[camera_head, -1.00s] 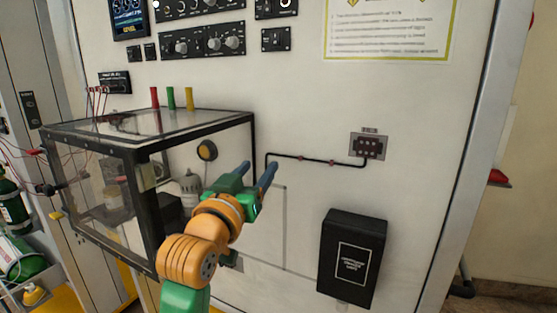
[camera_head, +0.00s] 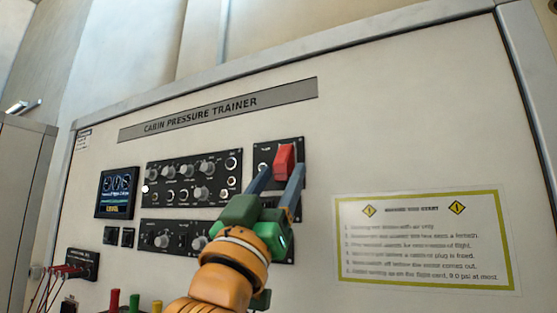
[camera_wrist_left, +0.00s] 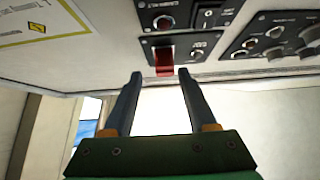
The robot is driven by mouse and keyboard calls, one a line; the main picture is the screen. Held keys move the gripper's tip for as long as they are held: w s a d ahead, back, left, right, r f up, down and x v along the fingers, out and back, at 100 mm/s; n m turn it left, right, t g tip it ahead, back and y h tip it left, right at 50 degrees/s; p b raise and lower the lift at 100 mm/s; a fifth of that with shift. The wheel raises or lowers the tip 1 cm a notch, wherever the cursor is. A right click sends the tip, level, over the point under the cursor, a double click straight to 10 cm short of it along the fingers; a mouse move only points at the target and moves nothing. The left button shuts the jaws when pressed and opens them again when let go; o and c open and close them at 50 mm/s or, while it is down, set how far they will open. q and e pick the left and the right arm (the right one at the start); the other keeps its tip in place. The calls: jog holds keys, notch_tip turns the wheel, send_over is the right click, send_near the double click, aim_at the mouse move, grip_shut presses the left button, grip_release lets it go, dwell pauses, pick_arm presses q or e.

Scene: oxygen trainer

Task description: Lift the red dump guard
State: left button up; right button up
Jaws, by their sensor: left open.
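The red dump guard (camera_head: 284,162) is a small red cover on a black panel (camera_head: 263,156) at the upper right of the trainer's controls. It also shows in the left wrist view (camera_wrist_left: 165,62), beyond the fingers. My left gripper (camera_head: 279,181) is open, its two blue-grey fingers reaching up just below the guard in the head view. In the left wrist view the gripper (camera_wrist_left: 158,82) has nothing between its fingertips. I cannot tell from the frames whether a finger touches the guard. My right gripper is in neither view.
Black knob panels (camera_head: 194,179) and a blue-lit screen (camera_head: 117,193) lie left of the guard. A yellow-bordered notice (camera_head: 425,240) is at the right. Red, green and yellow posts (camera_head: 134,302) and red leads (camera_head: 62,271) are at the lower left.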

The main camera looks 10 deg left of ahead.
pick_arm(q)
jog(key=shift+w+a+f, duration=0.1)
jog(key=shift+w+f, duration=0.1)
jog(key=shift+w, duration=0.3)
jog(key=shift+w+a+f, duration=0.1)
jog(key=shift+w+f, duration=0.05)
jog(key=shift+w, duration=0.5)
jog(key=shift+c, duration=1.1)
jog(key=shift+s+d+r, duration=0.1)
jog(key=shift+s+d, duration=0.05)
jog(key=shift+s, duration=0.2)
jog(key=c, duration=0.7)
jog(key=shift+r, duration=0.1)
